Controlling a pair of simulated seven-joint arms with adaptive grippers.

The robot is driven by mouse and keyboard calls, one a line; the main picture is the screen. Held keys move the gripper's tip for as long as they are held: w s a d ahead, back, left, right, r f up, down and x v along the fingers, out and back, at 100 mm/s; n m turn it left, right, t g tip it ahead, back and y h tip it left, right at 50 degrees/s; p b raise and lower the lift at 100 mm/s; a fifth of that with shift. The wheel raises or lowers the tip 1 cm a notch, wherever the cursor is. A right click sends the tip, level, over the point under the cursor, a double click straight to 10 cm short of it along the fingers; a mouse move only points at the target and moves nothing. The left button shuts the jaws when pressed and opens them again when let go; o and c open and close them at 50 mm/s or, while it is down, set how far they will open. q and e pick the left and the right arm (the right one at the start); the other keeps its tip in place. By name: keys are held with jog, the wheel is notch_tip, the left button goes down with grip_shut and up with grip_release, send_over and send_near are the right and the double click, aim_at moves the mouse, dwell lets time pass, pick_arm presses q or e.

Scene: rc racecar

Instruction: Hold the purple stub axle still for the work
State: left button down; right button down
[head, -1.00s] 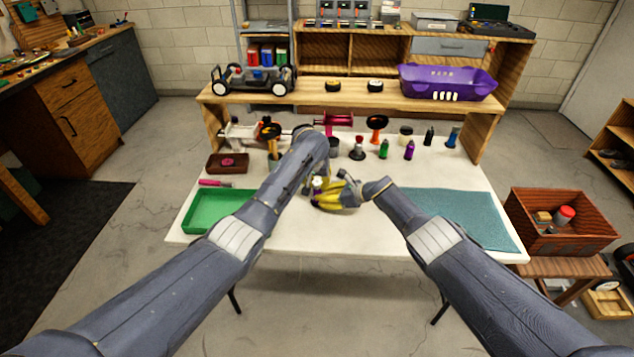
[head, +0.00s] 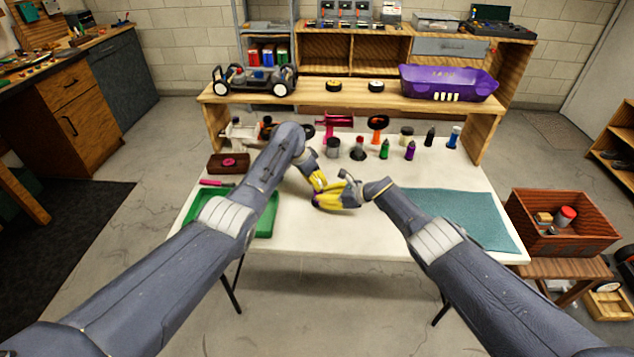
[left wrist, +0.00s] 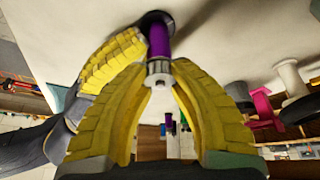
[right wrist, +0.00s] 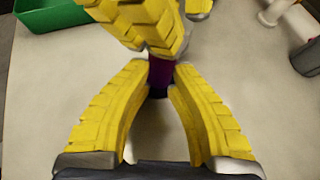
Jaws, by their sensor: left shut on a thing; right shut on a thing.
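The purple stub axle (left wrist: 158,40) stands on the white table in the left wrist view, with a dark round flange at its far end. My right gripper (right wrist: 160,72) is shut on the purple shaft; in the head view it sits low at the table middle (head: 335,202). My left gripper (left wrist: 160,76) is shut on a silver collar (left wrist: 158,68) at the near end of the axle, and it shows in the head view (head: 318,182). In the right wrist view the yellow left fingers hide much of the axle (right wrist: 160,74). In the head view the axle is mostly hidden.
A green tray (head: 266,222) lies left of the grippers, partly under my left arm. A blue mat (head: 460,215) covers the table's right side. Bottles, a grey cup (head: 333,148) and a pink stand (head: 335,122) are behind. The table front is clear.

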pick_arm(q)
jog(key=shift+f+m, duration=0.15)
jog(key=shift+m, duration=0.65)
jog(key=shift+s+g, duration=0.1)
jog(key=shift+g, duration=0.2)
jog(key=c, duration=1)
grip_release()
jog(key=shift+r, duration=0.25)
jog(key=shift+a+r, duration=0.25)
jog(key=shift+r, duration=0.25)
jog(key=v, duration=1)
jog(key=shift+a, duration=0.3)
jog(key=shift+o, duration=0.3)
jog(key=shift+r, duration=0.15)
